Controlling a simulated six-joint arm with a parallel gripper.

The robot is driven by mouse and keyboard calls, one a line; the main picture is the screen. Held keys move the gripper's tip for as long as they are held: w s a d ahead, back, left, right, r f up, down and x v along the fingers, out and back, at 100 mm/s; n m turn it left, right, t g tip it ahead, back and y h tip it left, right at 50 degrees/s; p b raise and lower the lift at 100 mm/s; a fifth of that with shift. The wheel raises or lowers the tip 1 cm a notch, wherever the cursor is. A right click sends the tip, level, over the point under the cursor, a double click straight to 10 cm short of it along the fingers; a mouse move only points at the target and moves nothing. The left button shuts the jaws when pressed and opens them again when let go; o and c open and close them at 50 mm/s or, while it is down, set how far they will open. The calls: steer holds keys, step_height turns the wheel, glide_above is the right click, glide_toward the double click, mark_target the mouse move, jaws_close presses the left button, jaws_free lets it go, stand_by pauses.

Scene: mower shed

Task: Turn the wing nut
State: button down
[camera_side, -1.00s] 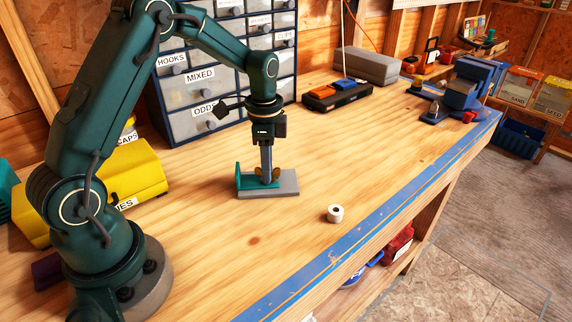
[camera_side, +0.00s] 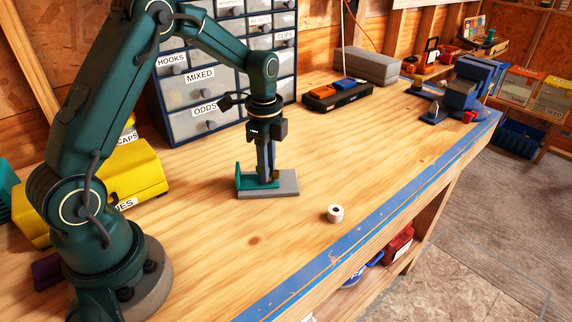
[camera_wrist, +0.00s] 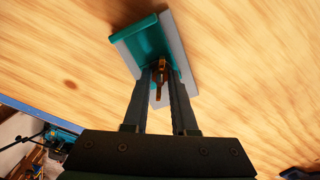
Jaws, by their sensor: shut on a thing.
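The brass-coloured wing nut (camera_wrist: 161,77) shows between my two fingers in the wrist view. My gripper (camera_wrist: 160,72) points down and is shut on it. In the side view my gripper (camera_side: 267,180) stands over the grey base plate (camera_side: 285,190), and the fingers hide most of the wing nut (camera_side: 276,176). A teal angled bracket (camera_side: 239,176) sits on the plate, its upright wall to the left of my fingers; it also shows in the wrist view (camera_wrist: 128,42). The bolt under the nut is hidden.
A white roll-like piece (camera_side: 335,213) lies on the bench to the right, near the blue front edge (camera_side: 345,255). A drawer cabinet (camera_side: 200,90) stands behind, and a yellow case (camera_side: 140,170) is at the left. The wood around the plate is clear.

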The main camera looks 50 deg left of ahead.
steer(key=c, duration=0.7)
jaws_free()
steer(key=shift+r, duration=2.6)
